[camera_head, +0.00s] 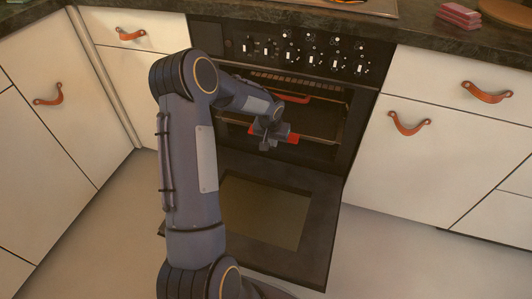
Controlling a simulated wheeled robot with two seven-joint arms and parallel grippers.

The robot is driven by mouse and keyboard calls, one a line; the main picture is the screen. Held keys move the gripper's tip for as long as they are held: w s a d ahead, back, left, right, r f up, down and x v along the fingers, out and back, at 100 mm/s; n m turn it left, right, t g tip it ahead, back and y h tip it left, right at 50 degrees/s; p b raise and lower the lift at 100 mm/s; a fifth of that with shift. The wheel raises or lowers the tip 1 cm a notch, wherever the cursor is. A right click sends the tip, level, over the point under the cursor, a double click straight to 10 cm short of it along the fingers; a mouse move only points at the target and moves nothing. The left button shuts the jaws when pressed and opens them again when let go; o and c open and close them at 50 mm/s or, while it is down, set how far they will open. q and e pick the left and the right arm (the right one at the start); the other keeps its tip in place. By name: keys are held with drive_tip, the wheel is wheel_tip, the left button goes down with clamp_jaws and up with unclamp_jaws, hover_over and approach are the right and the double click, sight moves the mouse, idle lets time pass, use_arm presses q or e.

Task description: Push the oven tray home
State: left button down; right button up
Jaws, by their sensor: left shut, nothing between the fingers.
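The oven (365,95) is built in under the counter, and its door (300,215) is folded down open. The oven tray (318,122) is a dark flat shape inside the cavity, partly hidden behind my left gripper. My left gripper (268,140) is shut and empty, with red parts on both sides, in front of the cavity opening and above the lowered door. I cannot tell whether it touches the tray. My left arm hides the left part of the oven. My right gripper is not in view.
White cabinets with leather pulls flank the oven, one pull at the left (48,95) and another at the right (408,124). The knob panel (300,50) is above the cavity. Pink blocks (458,15) lie on the dark counter (430,35). The floor (385,260) right of the door is clear.

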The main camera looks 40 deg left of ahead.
use_arm(q)
drive_tip(key=w+a, duration=0.1)
drive_tip(key=w, duration=0.2)
drive_tip(key=w+a+p, duration=0.1)
drive_tip(key=w, duration=0.2)
drive_tip(key=w+a, duration=0.1)
drive_tip(key=w, duration=0.2)
drive_tip(key=shift+w+p, duration=0.3)
